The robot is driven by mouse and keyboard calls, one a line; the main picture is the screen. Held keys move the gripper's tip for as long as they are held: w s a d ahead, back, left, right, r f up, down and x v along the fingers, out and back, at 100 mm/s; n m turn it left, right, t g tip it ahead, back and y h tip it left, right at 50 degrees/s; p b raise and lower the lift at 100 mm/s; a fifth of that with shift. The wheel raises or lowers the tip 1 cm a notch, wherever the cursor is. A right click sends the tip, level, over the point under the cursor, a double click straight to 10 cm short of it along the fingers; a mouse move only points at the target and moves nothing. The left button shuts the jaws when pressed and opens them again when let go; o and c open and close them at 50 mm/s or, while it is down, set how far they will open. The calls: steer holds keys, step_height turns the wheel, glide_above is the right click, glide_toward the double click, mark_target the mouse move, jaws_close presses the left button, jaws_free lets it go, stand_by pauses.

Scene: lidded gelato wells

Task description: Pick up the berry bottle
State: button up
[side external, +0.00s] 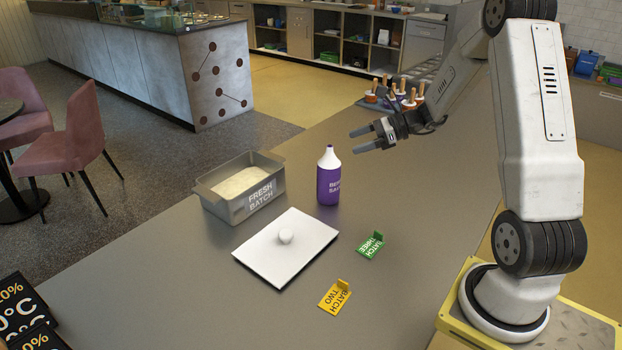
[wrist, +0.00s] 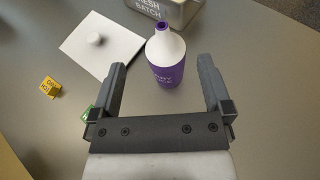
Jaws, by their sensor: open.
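The berry bottle (side external: 328,181) is purple with a white cone top and a dark purple tip. It stands upright on the grey counter, right of the metal well. In the wrist view the bottle (wrist: 167,60) shows ahead of my gripper, between the lines of its two fingers. My gripper (side external: 361,139) is open and empty in the side external view, up and to the right of the bottle and apart from it. In the wrist view my gripper (wrist: 162,82) has its fingers wide apart. The lower part of the bottle's label is hard to read.
A metal well labelled "FRESH BATCH" (side external: 217,208) stands left of the bottle. A white lid with a knob (side external: 285,258) lies in front. Green (side external: 369,246) and yellow (side external: 334,296) batch tags stand nearby. Several wooden-handled tools (side external: 398,97) stand in a holder behind my gripper.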

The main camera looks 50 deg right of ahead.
glide_toward(329, 180)
steer(key=w+f, duration=0.1)
steer(key=w+d+f, duration=0.1)
steer(key=w, duration=0.1)
steer(key=shift+w+f, duration=0.1)
steer(key=shift+f, duration=0.3)
steer(key=shift+x, duration=1.3)
steer(key=shift+x, duration=2.6)
steer(key=shift+d+f, duration=0.1)
steer(key=c, duration=1)
steer(key=shift+o, duration=0.2)
